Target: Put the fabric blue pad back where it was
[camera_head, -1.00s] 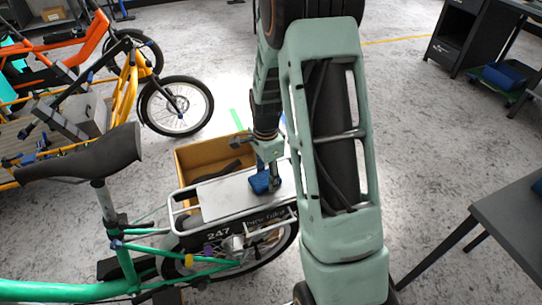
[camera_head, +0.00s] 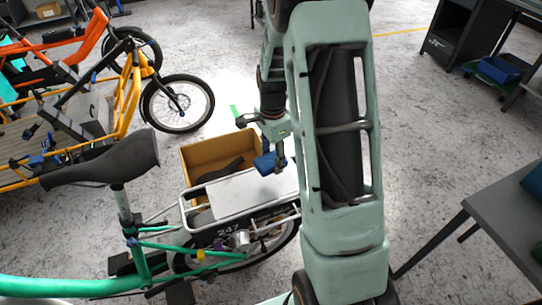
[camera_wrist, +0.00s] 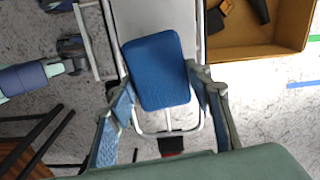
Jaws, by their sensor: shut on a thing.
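The fabric blue pad (camera_wrist: 158,70) is held between the two fingers of my gripper (camera_wrist: 160,88) in the wrist view. It hangs over the end of the bike's rear rack, and I cannot tell how high it is above it. In the head view the blue pad (camera_head: 268,163) shows small beneath my gripper (camera_head: 272,150), over the far side of the rack. The rear rack (camera_head: 235,196) has a flat grey top and a white tube frame, on a green bike with the number 247. My arm hides part of the rack's right end.
An open cardboard box (camera_head: 195,158) stands on the floor behind the rack, with dark items inside. A black saddle (camera_head: 105,163) is left of the rack. A grey table (camera_head: 500,210) is at right. Orange and yellow cargo bikes (camera_head: 120,110) stand at far left.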

